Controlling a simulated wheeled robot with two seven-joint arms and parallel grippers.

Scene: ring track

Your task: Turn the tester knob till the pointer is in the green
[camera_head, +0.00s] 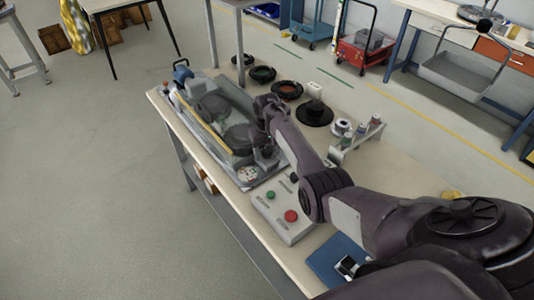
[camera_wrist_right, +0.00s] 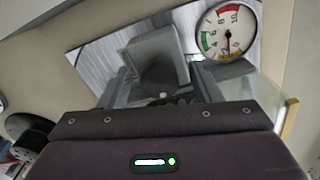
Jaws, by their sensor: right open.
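The tester (camera_head: 215,125), a long unit with clear panels, stands on the table. Its round gauge (camera_head: 247,174) is at the near end and shows larger in the wrist view (camera_wrist_right: 229,32), with coloured arcs including green. The thin pointer seems to lie near the bottom of the dial, outside the green, but it is small. My right gripper (camera_head: 264,150) is over that near end, partly hidden by its own arm. In the wrist view it is open, with a dark round part, probably the knob (camera_wrist_right: 162,74), between the fingers; contact cannot be told. My left gripper is not in view.
A grey control box (camera_head: 284,216) with green and red buttons sits nearer on the table. A blue pad (camera_head: 335,258) lies in front. Dark round trays (camera_head: 287,91) and a small rack (camera_head: 355,139) stand behind my arm. Open floor lies left of the table.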

